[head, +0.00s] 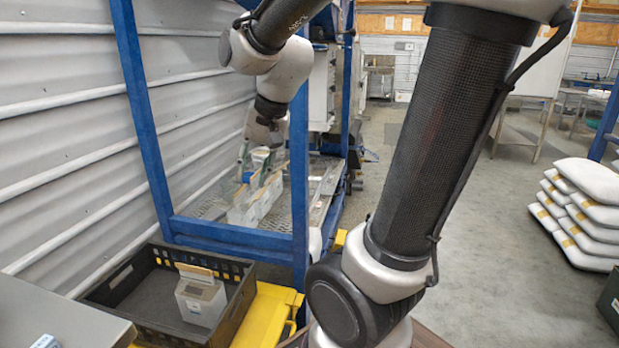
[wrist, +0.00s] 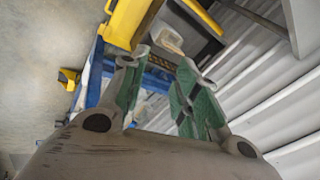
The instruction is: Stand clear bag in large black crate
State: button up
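The large black crate (head: 118,282) stands low at the left in the head view, its rim and slotted walls visible. One pale, boxy bag with a tan top (head: 202,296) stands upright inside it at the right. Several similar pale bags with tan tops (head: 256,202) stand in a row on the mesh shelf behind the blue frame. I cannot tell how clear their plastic is. The crate also shows there (wrist: 196,38).
A blue frame (head: 232,233) stands between the crate and the shelf. A yellow stand (head: 265,318) is beside the crate. A grey table (head: 65,320) is at lower left. White sacks (head: 585,215) are stacked at right. Floor between is clear.

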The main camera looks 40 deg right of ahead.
jog(key=s+d+n+h, duration=0.1)
jog(key=s+d+n, duration=0.1)
jog(key=s, duration=0.5)
jog(key=s+d+r+n, duration=0.1)
jog(key=s+d+n, duration=0.1)
jog(key=s+n, duration=0.3)
jog(key=shift+s+d+r+h, duration=0.2)
jog(key=shift+s+h, duration=0.2)
jog(key=shift+s, duration=0.45)
